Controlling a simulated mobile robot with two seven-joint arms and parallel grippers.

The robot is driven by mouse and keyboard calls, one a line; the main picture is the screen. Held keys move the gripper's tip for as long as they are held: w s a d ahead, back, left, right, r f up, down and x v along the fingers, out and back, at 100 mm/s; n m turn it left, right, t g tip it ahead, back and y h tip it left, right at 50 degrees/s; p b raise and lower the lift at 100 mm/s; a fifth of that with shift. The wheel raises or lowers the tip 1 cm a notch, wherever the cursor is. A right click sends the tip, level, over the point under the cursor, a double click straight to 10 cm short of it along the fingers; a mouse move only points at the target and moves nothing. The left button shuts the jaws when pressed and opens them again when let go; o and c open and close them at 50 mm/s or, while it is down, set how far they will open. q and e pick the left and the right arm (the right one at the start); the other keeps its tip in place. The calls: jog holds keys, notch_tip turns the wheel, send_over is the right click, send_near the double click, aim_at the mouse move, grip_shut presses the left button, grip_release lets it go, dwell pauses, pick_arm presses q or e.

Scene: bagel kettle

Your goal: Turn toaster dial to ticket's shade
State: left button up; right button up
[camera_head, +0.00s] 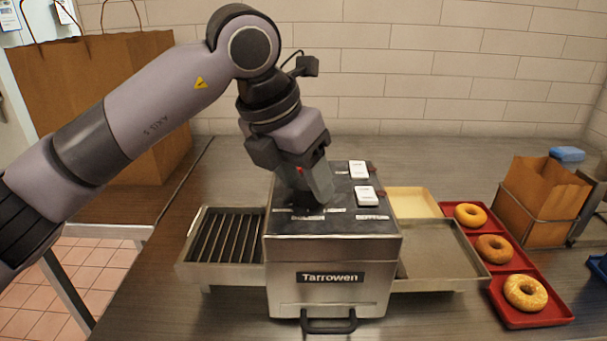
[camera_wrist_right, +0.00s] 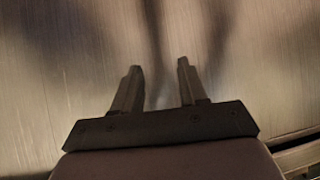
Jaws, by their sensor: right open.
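The toaster (camera_head: 330,265) is a steel box marked "Tarrowen" with a dark top panel and a black front handle. My left gripper (camera_head: 316,196) points down at the left part of that top panel, its fingertips close to or touching it. The fingers overlap, so their gap does not show. No dial can be made out; the gripper covers that part of the panel. Two white pieces (camera_head: 367,196) sit on the panel's right side. I cannot pick out the ticket for certain. My right gripper (camera_wrist_right: 160,66) is open and empty in the right wrist view, over a blurred grey surface.
A slatted rack (camera_head: 226,242) juts from the toaster's left and a steel tray (camera_head: 445,250) from its right. Red trays (camera_head: 548,314) hold bagels at the right, beside a paper bag (camera_head: 540,192). A large paper bag (camera_head: 100,75) stands at the left.

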pick_arm(q)
jog(key=c, duration=0.6)
jog(key=shift+w+r+m+g+h+p, duration=0.15)
jog(key=shift+m+g+h+p, duration=0.25)
jog(key=shift+m, duration=0.8)
jog(key=shift+m+g+p, duration=0.45)
jog(key=shift+m+g, duration=0.25)
jog(key=shift+m, duration=0.9)
jog(key=o, duration=1)
jog(key=shift+o, duration=0.2)
